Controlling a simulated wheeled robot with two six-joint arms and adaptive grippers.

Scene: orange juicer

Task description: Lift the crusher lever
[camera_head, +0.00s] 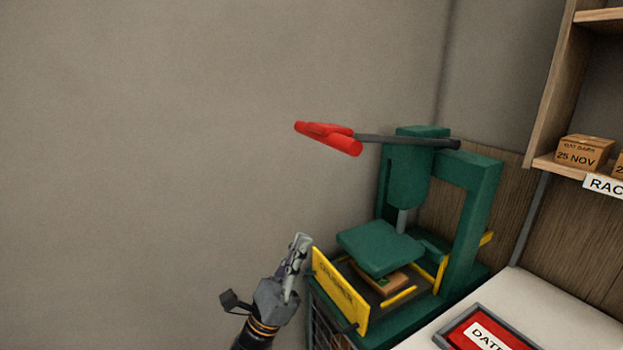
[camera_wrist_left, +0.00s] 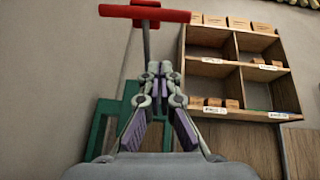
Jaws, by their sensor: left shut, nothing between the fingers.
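The green crusher (camera_head: 466,215) stands in the corner. Its lever is a dark bar with a red T-shaped handle (camera_head: 328,137) that sticks out to the left, roughly level, high above the press plate (camera_head: 380,247). The red handle also shows at the top of the left wrist view (camera_wrist_left: 145,14). My left gripper (camera_head: 302,239) is shut and empty, pointing up. In the head view it is below the handle and left of the crusher's yellow front sign (camera_head: 340,290), apart from the handle. My right gripper is not in view.
A brown piece (camera_head: 393,281) lies under the press plate. Wooden shelves (camera_head: 553,90) with small boxes (camera_head: 584,153) stand at the right. The space left of the crusher is free.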

